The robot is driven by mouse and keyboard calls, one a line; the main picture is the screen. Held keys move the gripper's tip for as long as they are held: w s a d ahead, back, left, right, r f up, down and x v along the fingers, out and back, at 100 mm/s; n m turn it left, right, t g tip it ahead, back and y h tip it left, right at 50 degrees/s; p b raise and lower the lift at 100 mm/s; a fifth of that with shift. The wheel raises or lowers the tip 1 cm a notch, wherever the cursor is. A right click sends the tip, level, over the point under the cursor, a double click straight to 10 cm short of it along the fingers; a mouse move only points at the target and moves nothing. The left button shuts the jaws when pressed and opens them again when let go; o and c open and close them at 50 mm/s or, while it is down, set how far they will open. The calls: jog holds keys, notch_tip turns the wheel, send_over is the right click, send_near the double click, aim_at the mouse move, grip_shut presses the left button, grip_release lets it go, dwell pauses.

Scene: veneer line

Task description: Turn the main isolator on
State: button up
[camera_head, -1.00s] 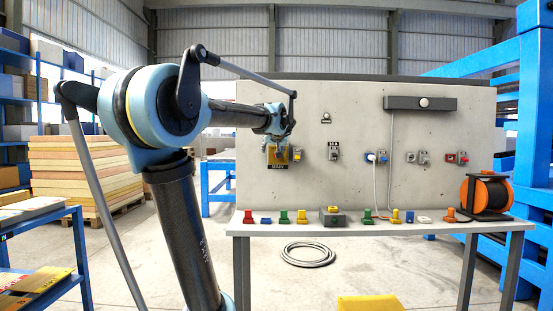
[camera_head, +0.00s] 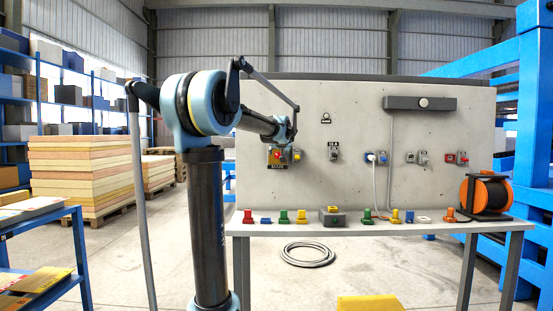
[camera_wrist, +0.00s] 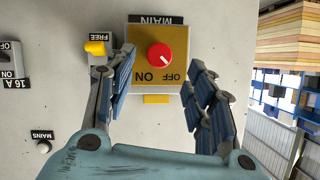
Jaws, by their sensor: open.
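The main isolator is a red round knob (camera_wrist: 160,56) on a yellow plate (camera_wrist: 144,91) with a grey surround. In the wrist view its MAIN, ON and OFF lettering is upside down, and the knob's white mark slants towards OFF. In the head view the isolator (camera_head: 277,156) is at the panel's left end. My gripper (camera_wrist: 162,62) is open and empty, with one finger on each side of the plate in the picture. The knob shows between the fingers. I cannot tell how far the fingertips are from the panel. In the head view my gripper (camera_head: 287,142) is just above the isolator.
A yellow switch marked FREE (camera_wrist: 96,48) is close beside the left finger. A 16 A switch (camera_wrist: 11,60) and a MAINS button (camera_wrist: 43,147) are further left. Below the panel, a bench (camera_head: 350,226) carries several coloured parts. Board stacks (camera_head: 80,170) stand left of the arm.

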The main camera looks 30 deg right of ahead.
aim_at(278, 155)
jog(key=shift+x, duration=3.2)
jog(key=c, duration=1.1)
